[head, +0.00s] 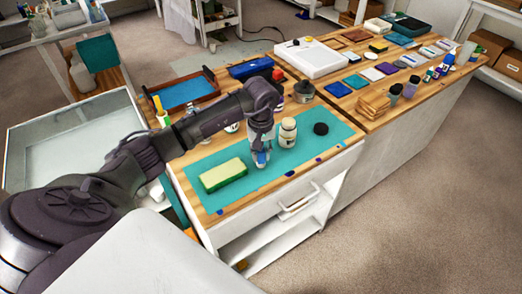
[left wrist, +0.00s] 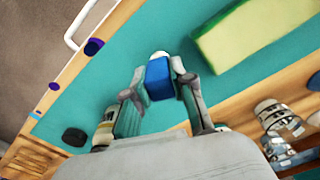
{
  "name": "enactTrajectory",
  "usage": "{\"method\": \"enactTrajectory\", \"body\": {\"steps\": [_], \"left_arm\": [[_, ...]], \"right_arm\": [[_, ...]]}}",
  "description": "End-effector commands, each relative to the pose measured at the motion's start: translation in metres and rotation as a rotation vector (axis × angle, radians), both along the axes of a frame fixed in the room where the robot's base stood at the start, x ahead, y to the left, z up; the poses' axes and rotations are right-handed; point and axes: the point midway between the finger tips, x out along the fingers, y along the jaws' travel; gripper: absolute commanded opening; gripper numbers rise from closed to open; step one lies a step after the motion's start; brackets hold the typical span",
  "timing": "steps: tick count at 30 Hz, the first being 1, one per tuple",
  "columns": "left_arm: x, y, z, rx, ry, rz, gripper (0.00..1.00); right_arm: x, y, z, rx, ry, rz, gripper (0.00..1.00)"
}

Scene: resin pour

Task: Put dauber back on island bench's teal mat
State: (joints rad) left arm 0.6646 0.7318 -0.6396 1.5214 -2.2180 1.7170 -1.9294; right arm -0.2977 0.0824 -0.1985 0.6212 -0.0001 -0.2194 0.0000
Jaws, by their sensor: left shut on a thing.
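The dauber (left wrist: 159,80) has a blue body and a white end. My left gripper (left wrist: 157,72) is shut on it, with one finger on each side. In the head view my left gripper (head: 261,152) points down over the teal mat (head: 304,152), and a bit of the blue dauber (head: 262,158) shows at its fingertips. The dauber is at or just above the mat; I cannot tell if it touches. The mat lies on the wooden island bench (head: 353,147). My right gripper is not in view.
A green and yellow sponge block (head: 223,175) lies on the mat left of my gripper. A cream-labelled jar (head: 287,133) and a black disc (head: 321,128) stand to the right. A blue tray (head: 186,92) sits behind. The mat's front strip is mostly clear.

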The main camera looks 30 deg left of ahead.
Motion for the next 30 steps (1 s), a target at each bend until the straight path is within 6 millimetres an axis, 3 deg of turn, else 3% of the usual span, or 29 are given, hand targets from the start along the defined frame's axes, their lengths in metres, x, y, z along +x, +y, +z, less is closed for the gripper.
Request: {"method": "enactTrajectory", "body": {"steps": [13,14,18,30], "left_arm": [[0.0003,0.0006,-0.0097,0.002,-0.002,0.001,0.0],[0.0003,0.0005,-0.0093,0.002,-0.002,0.001,0.25],[0.0002,0.0003,-0.0082,0.001,-0.001,0.001,0.49],[0.0003,0.0001,-0.0018,0.0,-0.001,0.002,0.49]], "right_arm": [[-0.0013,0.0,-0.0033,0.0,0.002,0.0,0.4],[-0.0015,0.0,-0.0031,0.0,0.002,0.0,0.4],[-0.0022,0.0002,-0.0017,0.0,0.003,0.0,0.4],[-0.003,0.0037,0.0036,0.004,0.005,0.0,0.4]]}}
